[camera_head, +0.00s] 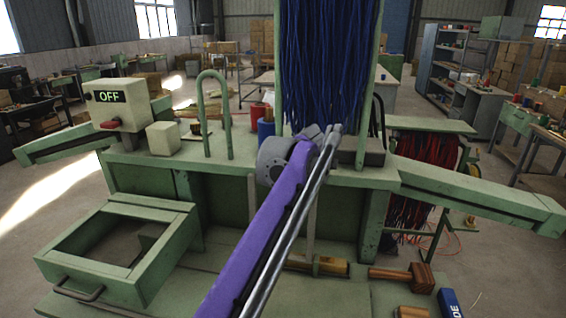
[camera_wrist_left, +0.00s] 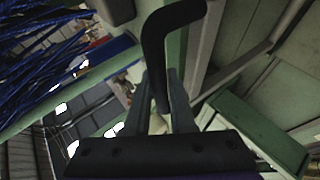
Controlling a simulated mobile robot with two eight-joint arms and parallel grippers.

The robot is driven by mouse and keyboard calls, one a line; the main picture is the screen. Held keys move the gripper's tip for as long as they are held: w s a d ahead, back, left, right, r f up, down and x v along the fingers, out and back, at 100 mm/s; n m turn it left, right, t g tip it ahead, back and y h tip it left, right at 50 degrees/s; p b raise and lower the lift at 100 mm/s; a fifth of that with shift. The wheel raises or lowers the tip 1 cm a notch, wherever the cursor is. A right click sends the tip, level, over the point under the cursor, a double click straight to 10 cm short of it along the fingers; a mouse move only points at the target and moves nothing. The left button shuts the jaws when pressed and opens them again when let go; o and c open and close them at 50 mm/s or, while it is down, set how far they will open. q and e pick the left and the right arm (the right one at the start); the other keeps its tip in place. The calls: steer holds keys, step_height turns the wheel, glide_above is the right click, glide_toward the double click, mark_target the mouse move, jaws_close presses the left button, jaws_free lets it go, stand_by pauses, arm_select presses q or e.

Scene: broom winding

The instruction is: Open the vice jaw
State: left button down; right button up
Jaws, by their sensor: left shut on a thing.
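In the left wrist view a black bent handle (camera_wrist_left: 157,48) rises between the two fingers of my left gripper (camera_wrist_left: 165,85). The fingers are shut on its straight lower part, and its upper end bends to the right. In the head view my purple arm link reaches from the bottom to the green machine (camera_head: 340,176); the left gripper's fingers cannot be made out there. A thin black curved bar (camera_head: 378,112) shows beside the right post; I cannot tell whether it is the same handle. The vice jaws cannot be made out. My right gripper is not in view.
Blue bristles (camera_head: 325,60) hang between the green posts above the bench. A control box reading OFF (camera_head: 118,103) stands at left. An open green tray (camera_head: 165,252) is at lower left. A wooden mallet (camera_head: 405,276) lies at lower right.

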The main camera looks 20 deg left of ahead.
arm_select(q)
steer(key=shift+s+f, duration=0.1)
steer(key=shift+f, duration=0.05)
steer(key=c, duration=0.8)
jaws_free()
steer(key=shift+o, duration=0.2)
steer(key=v, duration=1)
steer(key=shift+s+d+r, duration=0.2)
steer(key=shift+r, duration=0.1)
